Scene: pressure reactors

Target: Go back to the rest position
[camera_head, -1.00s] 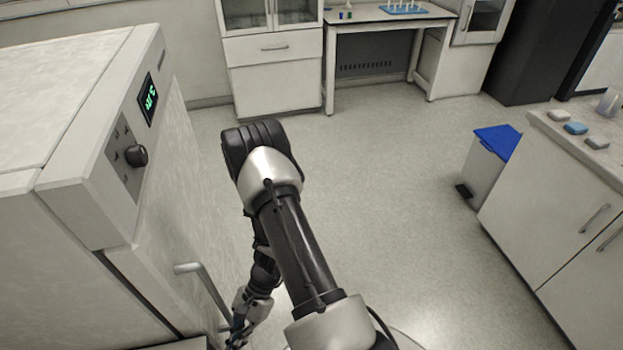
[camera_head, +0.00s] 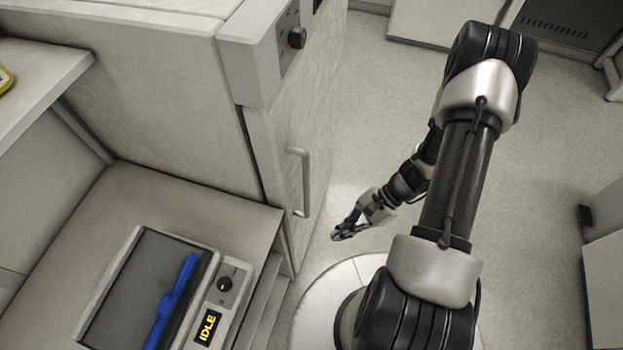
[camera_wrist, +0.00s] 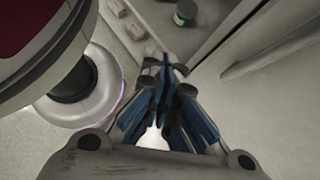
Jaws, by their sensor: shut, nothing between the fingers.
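My gripper (camera_head: 345,232) hangs low in the head view, in front of the tall white cabinet and over the edge of my round base. Its fingers are together and nothing shows between them. In the wrist view my gripper (camera_wrist: 165,72) also shows, with its dark and blue fingers closed side by side. My arm is bent, with the elbow high at the right of the head view and the forearm reaching down to the left.
The tall white cabinet (camera_head: 285,130) has a knob and a door handle (camera_head: 302,182) close to my gripper. At lower left, a device (camera_head: 232,272) reading IDLE, with a blue bar, sits on a low bench. Floor (camera_head: 560,130) to the right is clear.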

